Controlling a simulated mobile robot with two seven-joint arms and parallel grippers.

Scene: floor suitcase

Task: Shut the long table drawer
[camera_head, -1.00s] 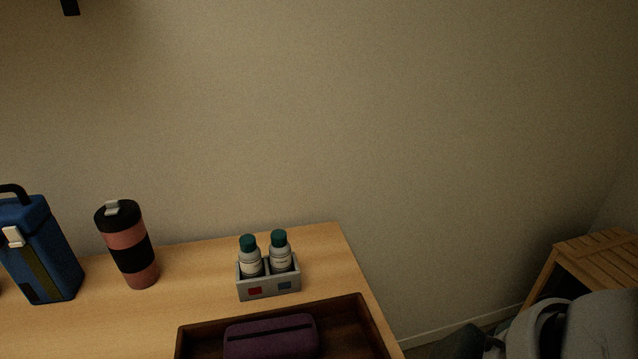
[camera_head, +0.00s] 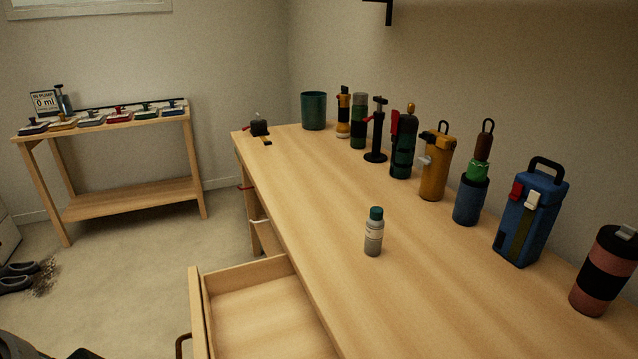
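The long wooden table (camera_head: 330,210) runs from the far middle to the lower right. Its drawer (camera_head: 250,308) is pulled out on the table's left side, at the bottom of the view. The visible part of the drawer is empty, and its front panel (camera_head: 197,312) carries a dark handle (camera_head: 181,345) at the bottom edge. The near part of the drawer is cut off by the picture. Neither of my grippers shows in the head view.
A small bottle (camera_head: 374,235) stands on the table above the drawer. Several flasks, including a blue one (camera_head: 530,215), line the wall side. A low bench (camera_head: 130,190) with small coloured items stands at the left. Dark shoes (camera_head: 18,275) lie on the floor, which is otherwise mostly clear.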

